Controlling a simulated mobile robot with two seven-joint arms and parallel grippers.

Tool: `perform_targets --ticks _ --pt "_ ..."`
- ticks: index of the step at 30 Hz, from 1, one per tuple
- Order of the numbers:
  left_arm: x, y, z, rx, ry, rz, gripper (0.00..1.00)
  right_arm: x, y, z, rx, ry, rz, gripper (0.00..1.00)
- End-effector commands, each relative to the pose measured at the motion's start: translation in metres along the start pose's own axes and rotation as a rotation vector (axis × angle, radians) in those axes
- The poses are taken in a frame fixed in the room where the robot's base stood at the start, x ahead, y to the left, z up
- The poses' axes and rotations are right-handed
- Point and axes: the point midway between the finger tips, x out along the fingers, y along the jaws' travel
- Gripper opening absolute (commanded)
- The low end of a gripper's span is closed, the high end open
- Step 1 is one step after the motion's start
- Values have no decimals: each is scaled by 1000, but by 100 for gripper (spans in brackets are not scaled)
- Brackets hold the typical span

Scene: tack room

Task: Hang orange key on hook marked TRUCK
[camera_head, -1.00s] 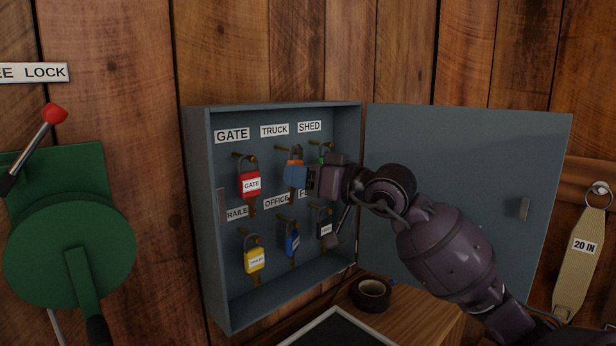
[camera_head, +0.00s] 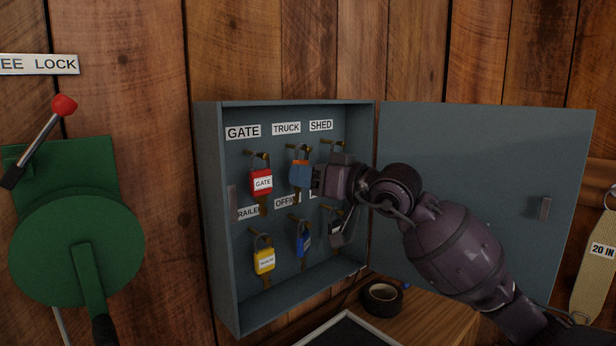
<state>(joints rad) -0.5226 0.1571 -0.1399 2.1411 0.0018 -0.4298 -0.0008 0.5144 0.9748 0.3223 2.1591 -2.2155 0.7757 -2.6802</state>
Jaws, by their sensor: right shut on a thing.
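The orange key (camera_head: 300,162) is under the TRUCK label (camera_head: 286,128) in the open grey key cabinet. My right gripper (camera_head: 302,175) is shut on it, its bluish fingertip covering most of the tag. The key's ring is up by the brass TRUCK hook (camera_head: 306,149); I cannot tell whether it is around the hook or only in front of it. My left gripper is not in view.
A red key (camera_head: 262,182) hangs under GATE to the left. Yellow (camera_head: 264,261) and blue (camera_head: 303,244) keys hang below. My right wrist covers much of the SHED column. The cabinet door (camera_head: 480,180) stands open at right. Black tape (camera_head: 383,298) lies below.

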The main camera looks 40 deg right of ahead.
Motion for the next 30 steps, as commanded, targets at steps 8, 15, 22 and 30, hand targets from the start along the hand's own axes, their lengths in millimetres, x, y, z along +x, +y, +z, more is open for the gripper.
perform_targets --ticks 8,15,22,30 --pt "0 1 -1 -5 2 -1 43 0 0 0 0 0 0 46" --pt "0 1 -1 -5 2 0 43 0 0 0 1 0 0 71" --pt "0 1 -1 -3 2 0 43 -1 0 0 1 -1 0 71" --pt "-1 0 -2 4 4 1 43 -22 1 1 0 -2 2 71"
